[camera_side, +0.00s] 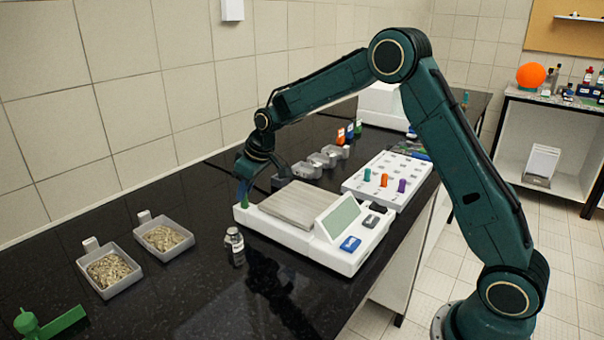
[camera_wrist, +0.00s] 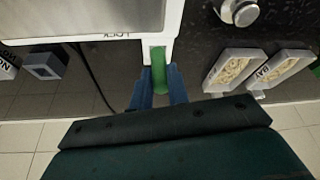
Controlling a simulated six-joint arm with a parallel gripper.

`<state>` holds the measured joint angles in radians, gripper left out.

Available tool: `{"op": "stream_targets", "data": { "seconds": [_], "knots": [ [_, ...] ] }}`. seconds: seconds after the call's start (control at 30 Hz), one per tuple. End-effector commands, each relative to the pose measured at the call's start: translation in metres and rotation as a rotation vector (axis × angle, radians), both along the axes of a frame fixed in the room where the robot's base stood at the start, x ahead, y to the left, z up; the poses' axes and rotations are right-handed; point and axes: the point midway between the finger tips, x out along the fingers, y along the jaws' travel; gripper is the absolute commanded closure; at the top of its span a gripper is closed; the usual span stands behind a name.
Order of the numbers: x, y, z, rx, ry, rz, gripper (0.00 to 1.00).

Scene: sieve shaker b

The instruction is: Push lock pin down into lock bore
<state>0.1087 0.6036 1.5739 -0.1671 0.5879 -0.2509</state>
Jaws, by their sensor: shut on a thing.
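My gripper (camera_wrist: 160,72) is shut on a green lock pin (camera_wrist: 161,84), with one blue finger on each side. In the side view my gripper (camera_side: 243,188) points down at the far left corner of the white balance-like device (camera_side: 328,257). The pin's far end meets the device's edge in the wrist view, beside upside-down lettering that appears to read LOCK. The lock bore is hidden by the pin and fingers. I cannot tell how deep the pin sits.
Two trays of grainy material (camera_side: 110,272) (camera_side: 164,238) and a small bottle (camera_side: 235,246) stand left of the device. A white board with coloured pegs (camera_side: 388,181) and several clear containers (camera_side: 308,169) lie behind it. A green handled part (camera_side: 50,323) lies front left.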

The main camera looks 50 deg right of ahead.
Motion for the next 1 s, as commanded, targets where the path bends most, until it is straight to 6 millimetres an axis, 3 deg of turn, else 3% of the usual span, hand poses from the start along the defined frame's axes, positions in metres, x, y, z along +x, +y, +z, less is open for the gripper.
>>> {"op": "stream_targets", "data": {
  "seconds": [1.0],
  "knots": [
    [-0.0002, 0.0, -0.0077, 0.0, 0.001, 0.0, 1.0]
  ]
}}
